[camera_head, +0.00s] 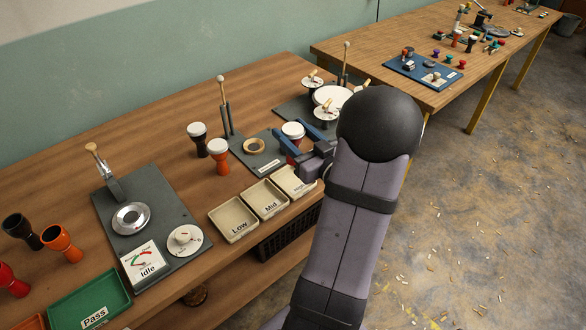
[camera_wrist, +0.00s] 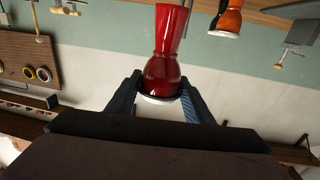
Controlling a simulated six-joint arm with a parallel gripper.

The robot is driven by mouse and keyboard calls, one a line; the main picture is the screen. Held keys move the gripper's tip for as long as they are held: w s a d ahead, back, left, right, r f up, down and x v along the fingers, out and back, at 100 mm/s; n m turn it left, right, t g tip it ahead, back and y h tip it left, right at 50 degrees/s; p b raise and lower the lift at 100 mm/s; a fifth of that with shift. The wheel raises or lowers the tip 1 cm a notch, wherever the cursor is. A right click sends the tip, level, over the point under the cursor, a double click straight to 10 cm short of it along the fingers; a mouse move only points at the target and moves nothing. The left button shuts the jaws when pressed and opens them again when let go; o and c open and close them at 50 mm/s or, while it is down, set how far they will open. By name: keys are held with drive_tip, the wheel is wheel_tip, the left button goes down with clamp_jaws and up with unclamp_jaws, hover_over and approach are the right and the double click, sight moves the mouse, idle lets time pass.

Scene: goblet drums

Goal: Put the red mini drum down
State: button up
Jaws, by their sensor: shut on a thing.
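The red mini drum (camera_head: 290,148) with a white head is upright between the blue fingers of my gripper (camera_head: 298,137), over or beside the right part of a small grey mat (camera_head: 238,160). In the wrist view the drum (camera_wrist: 163,70) fills the space between the fingers (camera_wrist: 160,92), its white head toward the palm. My gripper is shut on it. My gripper and arm partly hide the drum in the head view, and I cannot tell whether its base touches anything. Another red drum (camera_head: 12,281) is at the left edge.
A brass ring (camera_head: 254,146) lies on the mat. A black drum (camera_head: 198,138) and an orange drum (camera_head: 218,156) stand to its left. Trays marked Low (camera_head: 233,235), Mid (camera_head: 266,213) and High line the front edge.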

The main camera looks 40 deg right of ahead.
drive_tip(key=shift+f, duration=2.3)
drive_tip(key=shift+f, duration=0.1)
drive_tip(key=shift+f, duration=2)
drive_tip(key=shift+f, duration=0.1)
drive_tip(key=o, duration=1.2)
drive_tip(key=shift+b, duration=0.3)
drive_tip(key=shift+c, duration=0.2)
